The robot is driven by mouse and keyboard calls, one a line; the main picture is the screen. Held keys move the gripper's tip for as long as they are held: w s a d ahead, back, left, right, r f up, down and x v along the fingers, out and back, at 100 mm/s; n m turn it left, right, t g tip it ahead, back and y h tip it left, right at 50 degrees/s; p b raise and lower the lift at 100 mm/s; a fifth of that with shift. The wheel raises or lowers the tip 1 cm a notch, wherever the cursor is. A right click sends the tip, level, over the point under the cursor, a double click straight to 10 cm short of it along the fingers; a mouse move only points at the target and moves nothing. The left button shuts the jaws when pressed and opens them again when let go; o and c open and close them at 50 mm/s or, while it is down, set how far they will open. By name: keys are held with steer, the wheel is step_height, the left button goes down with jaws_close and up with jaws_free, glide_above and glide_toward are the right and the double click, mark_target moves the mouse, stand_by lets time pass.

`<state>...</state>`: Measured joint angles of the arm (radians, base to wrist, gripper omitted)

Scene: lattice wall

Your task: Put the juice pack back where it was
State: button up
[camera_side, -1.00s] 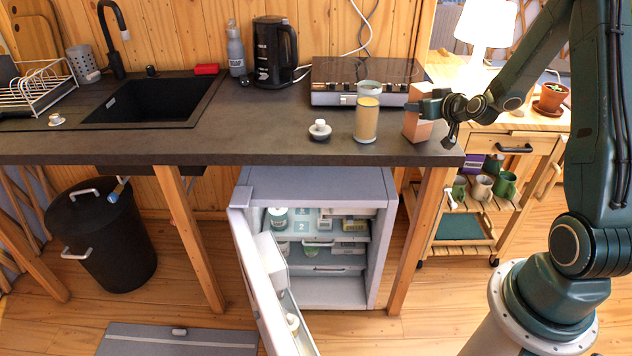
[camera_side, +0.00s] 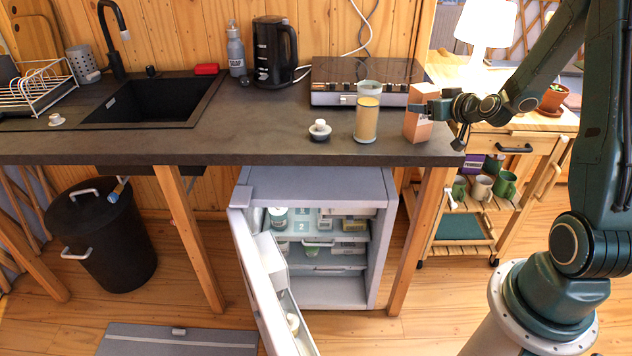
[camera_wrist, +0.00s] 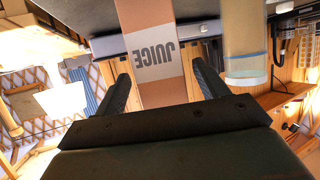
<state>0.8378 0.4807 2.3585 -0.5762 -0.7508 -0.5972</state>
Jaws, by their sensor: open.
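The juice pack (camera_side: 418,127) is an orange-pink carton standing upright on the dark counter (camera_side: 250,140), near its right end. In the wrist view the pack (camera_wrist: 152,22) shows its "JUICE" lettering upside down. My gripper (camera_side: 428,108) is open at the pack, coming from the right. In the wrist view my gripper (camera_wrist: 160,72) has one finger to each side of the pack, with gaps visible between fingers and carton. A small fridge (camera_side: 318,184) stands under the counter with its door (camera_side: 258,285) open; jars and boxes sit on its shelves.
A tall yellowish container (camera_side: 367,120) stands close left of the pack, with a small white-knobbed lid (camera_side: 320,130) beside it. A hob (camera_side: 330,98) lies behind. A wooden trolley (camera_side: 530,150) with a lamp stands to the right.

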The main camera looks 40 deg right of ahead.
steer(key=shift+v, duration=2.1)
steer(key=s+a+r+n+g+y, duration=0.1)
steer(key=a+r+n+y, duration=0.15)
steer(key=a, duration=0.65)
steer(key=a+r+n+g+y, duration=0.2)
steer(key=a+r+y, duration=0.15)
steer(key=a, duration=0.55)
steer(key=s+a+r+g, duration=0.2)
steer(key=s+a, duration=0.2)
steer(key=s, duration=0.5)
steer(key=s+a+r+g+h, duration=0.1)
steer(key=s+a+r+g, duration=0.1)
steer(key=s, duration=0.7)
steer(key=a+r, duration=0.1)
steer(key=a, duration=0.1)
steer(key=shift+a+r, duration=0.15)
steer(key=shift+a, duration=0.25)
